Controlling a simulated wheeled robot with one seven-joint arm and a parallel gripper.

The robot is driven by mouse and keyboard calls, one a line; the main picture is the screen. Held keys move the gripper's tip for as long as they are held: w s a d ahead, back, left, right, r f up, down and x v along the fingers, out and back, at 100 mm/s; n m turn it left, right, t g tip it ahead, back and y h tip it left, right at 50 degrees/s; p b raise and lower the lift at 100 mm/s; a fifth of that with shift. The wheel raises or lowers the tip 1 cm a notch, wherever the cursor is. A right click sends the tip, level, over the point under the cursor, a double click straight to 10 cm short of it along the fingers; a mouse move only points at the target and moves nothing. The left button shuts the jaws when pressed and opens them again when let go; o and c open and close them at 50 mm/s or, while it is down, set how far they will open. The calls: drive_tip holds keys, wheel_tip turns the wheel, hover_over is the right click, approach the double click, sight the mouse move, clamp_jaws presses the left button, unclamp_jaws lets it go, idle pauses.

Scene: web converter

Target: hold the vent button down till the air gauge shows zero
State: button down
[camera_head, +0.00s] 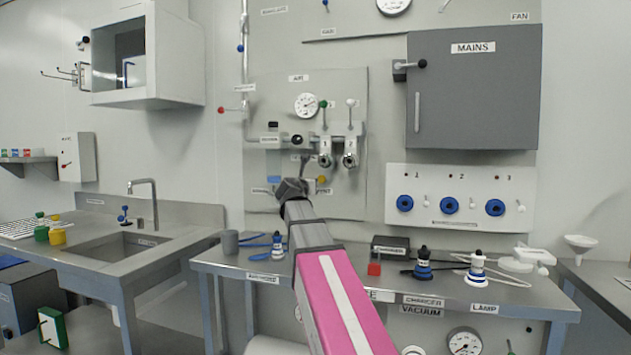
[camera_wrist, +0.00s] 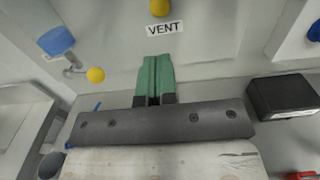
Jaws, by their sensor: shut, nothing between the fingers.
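The air gauge (camera_head: 306,105) is a small round white dial under the AIR label on the wall panel. Its needle is too small to read surely. The yellow vent button (camera_head: 321,180) is low on that panel; it shows at the top edge of the wrist view (camera_wrist: 160,7), just above the VENT label (camera_wrist: 163,28). My gripper (camera_wrist: 158,60) has green fingers, shut together and empty. In the wrist view the fingertips lie below the label, apart from the button in the picture. In the head view my wrist hides the fingertips.
Valves with levers (camera_head: 337,150) sit above the vent button. Another yellow knob (camera_wrist: 95,74) and a blue part (camera_wrist: 58,40) are left of the fingers. A black box (camera_wrist: 285,96) is to the right. The bench (camera_head: 340,270) below carries a grey cup (camera_head: 230,242) and tools.

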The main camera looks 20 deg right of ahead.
sight(321, 178)
drive_tip(key=x, duration=1.4)
drive_tip(key=shift+x, duration=0.95)
drive_tip(key=shift+w+d+r, duration=0.1)
drive_tip(key=shift+w+r, duration=0.15)
idle(3.5)
idle(0.3)
drive_tip(key=v, duration=1.5)
drive_tip(key=shift+f, duration=0.2)
